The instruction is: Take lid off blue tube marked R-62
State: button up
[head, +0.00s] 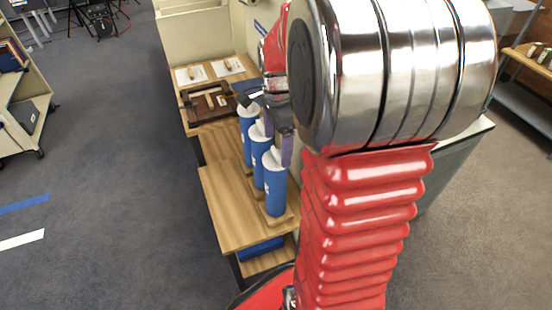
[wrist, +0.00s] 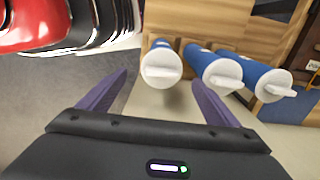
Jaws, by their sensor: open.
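Three blue tubes with white lids stand in a row on a wooden bench. In the head view they are the front tube (head: 273,192), the middle tube (head: 258,165) and the rear tube (head: 246,122). In the wrist view I look down on a left lid (wrist: 161,66), a middle lid (wrist: 222,75) and a right lid (wrist: 276,82), each with a raised bar grip. No label is readable, so I cannot tell which tube is R-62. My gripper (wrist: 160,79) is open and empty. Its purple fingers appear either side of the left lid, apparently short of it.
The wooden bench (head: 222,205) has free room left of the tubes. A brown tray (head: 207,105) and papers (head: 191,75) lie farther back. A blue object (head: 261,250) sits on the shelf below. A shelf cart (head: 22,100) stands at left, with open floor between.

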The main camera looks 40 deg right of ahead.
aim_at(276, 152)
jog(key=shift+w+f, duration=0.15)
jog(key=shift+f, duration=2.15)
jog(key=shift+c, duration=0.6)
jog(key=c, duration=1)
jog(key=shift+r, duration=0.1)
notch_tip(276, 152, up, 10)
jog(key=shift+a+f, duration=0.1)
